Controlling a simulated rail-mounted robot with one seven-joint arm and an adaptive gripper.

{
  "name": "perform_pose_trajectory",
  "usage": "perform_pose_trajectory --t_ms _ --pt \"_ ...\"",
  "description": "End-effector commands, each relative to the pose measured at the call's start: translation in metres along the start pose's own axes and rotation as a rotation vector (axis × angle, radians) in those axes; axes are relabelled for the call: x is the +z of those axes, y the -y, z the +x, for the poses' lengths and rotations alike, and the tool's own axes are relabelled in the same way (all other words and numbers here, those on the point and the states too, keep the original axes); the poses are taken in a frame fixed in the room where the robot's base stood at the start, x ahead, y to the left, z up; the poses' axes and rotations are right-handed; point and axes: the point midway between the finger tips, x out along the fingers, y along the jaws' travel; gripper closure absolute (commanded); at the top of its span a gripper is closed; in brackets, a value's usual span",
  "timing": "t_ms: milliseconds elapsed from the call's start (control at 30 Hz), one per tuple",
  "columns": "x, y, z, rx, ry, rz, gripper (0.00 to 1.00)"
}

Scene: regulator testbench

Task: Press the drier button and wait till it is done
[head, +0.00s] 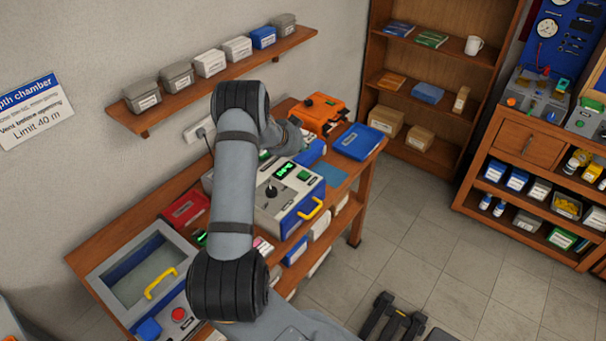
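A white and blue machine (291,205) with a lit green display (286,171), a black knob and a yellow handle stands on the wooden bench. At the bench's near left end is a clear-lidded chamber (140,270) with a yellow handle; a red button (179,314) sits on its front panel. No readable label tells which unit is the drier. My grey arm crosses the bench and hides part of it. Its far section reaches behind the white machine. I cannot make out my gripper's fingertips clearly. A dark two-pronged part shows at the bottom edge; I cannot tell what it is.
A red box (186,208), an orange case (320,112) and a blue tray (358,141) lie on the bench. A wall shelf (134,120) with several bins hangs above. A bookcase and a second bench (522,140) stand right. The tiled floor between is mostly clear.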

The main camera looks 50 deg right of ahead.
Motion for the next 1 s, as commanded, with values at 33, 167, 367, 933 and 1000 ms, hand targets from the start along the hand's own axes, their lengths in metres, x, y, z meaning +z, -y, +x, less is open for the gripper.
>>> perform_pose_trajectory --t_ms 33,167,367,933,1000 --pt "0.002 -0.002 0.003 0.0 0.0 0.0 1.0" --pt "0.008 -0.008 0.01 0.0 0.0 0.001 1.0" --pt "0.021 -0.021 0.028 0.0 0.0 0.001 1.0" --pt "0.044 -0.044 0.061 0.0 0.0 0.0 1.0" --pt "0.044 -0.044 0.06 0.0 0.0 0.0 1.0"
